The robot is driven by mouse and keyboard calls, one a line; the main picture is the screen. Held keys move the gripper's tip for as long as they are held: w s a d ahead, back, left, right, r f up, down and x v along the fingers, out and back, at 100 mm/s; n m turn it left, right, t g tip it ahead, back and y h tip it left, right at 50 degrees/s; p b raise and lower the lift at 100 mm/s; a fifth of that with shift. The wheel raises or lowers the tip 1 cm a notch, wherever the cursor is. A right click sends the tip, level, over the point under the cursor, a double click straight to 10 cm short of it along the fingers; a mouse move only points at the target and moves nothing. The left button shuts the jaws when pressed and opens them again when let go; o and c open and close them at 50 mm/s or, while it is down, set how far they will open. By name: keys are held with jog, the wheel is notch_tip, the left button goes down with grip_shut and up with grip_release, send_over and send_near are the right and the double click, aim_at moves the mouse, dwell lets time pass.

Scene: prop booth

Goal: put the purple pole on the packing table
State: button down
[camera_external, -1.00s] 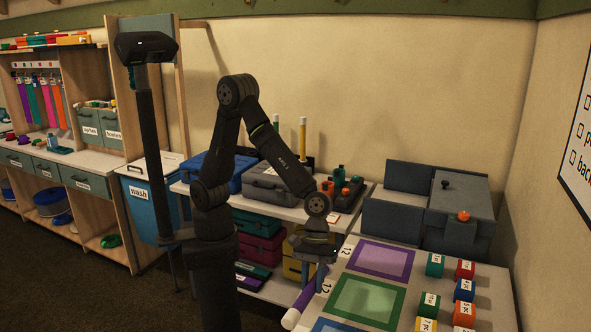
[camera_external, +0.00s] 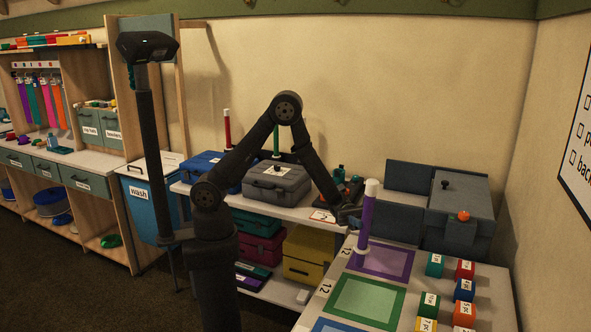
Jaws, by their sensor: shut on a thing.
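The purple pole (camera_external: 366,218) stands upright with a white top, over the back left part of the purple-framed square (camera_external: 397,272) on the packing table (camera_external: 492,300).
Several small labelled blocks (camera_external: 464,290) stand on the table's right side. A green-framed square (camera_external: 366,300) lies in front. Grey boxes (camera_external: 462,205) stand behind. A grey case (camera_external: 276,184) and a blue case (camera_external: 205,172) sit on the shelf at left.

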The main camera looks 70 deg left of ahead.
jog(key=w+a+r+n+t+h, duration=0.2)
jog(key=w+a+n+t, duration=0.2)
jog(key=w+a+t, duration=0.2)
notch_tip(320, 180, down, 7)
dwell(0.4)
jog(key=shift+f, duration=0.55)
jog(key=c, duration=1)
grip_release()
jog(key=shift+c, duration=0.2)
jog(key=shift+a, duration=0.1)
jog(key=v, duration=1.1)
jog(key=shift+a, duration=0.4)
jog(key=shift+s, duration=0.15)
